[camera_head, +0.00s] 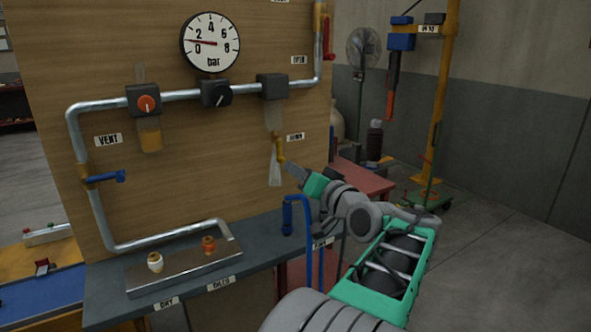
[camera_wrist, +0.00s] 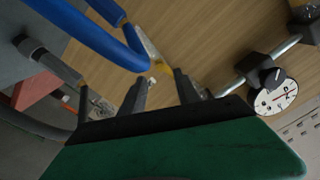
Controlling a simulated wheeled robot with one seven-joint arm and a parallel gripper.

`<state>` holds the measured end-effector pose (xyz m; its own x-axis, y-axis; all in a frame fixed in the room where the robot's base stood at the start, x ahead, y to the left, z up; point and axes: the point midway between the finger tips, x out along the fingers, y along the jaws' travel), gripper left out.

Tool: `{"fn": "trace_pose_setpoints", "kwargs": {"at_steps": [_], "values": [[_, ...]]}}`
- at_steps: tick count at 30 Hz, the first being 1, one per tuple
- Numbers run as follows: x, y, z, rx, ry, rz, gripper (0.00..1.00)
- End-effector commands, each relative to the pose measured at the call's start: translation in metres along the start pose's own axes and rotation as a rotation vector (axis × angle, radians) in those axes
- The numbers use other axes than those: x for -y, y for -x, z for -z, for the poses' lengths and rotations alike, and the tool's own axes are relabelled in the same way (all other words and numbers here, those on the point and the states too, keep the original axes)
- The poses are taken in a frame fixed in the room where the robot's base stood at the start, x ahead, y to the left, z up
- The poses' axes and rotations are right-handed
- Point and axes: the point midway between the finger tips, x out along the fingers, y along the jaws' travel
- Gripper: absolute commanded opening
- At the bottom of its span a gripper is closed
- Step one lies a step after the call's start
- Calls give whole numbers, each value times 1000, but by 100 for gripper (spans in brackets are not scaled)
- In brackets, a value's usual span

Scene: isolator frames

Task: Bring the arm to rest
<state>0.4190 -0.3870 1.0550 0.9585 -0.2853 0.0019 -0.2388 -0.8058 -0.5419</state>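My gripper (camera_head: 293,169) is at the end of my arm, in front of the right part of the wooden panel (camera_head: 175,185). It points left, near a small yellow fitting (camera_head: 279,150) under a dark block on the pipe; whether they touch cannot be told. In the wrist view, my gripper (camera_wrist: 160,82) shows two dark fingers set apart with nothing clearly held between them. The wooden panel (camera_wrist: 205,40) fills the background there.
A blue bent pipe (camera_head: 308,240) stands close below my gripper, and a thick blue bar (camera_wrist: 85,30) crosses the wrist view. A grey bench (camera_head: 110,300) runs under the panel. A red table (camera_head: 362,181) stands behind my arm. Floor at right (camera_head: 500,270) is clear.

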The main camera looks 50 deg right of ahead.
Motion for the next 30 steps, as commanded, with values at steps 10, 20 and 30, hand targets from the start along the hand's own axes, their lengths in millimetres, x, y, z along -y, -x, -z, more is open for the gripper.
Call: {"fn": "trace_pose_setpoints", "kwargs": {"at_steps": [10,20,30], "values": [[14,-10,-9,44,12,0,38],[184,-10,-176,705,279,-38,38],[253,161,-260,1276,644,-99,38]]}}
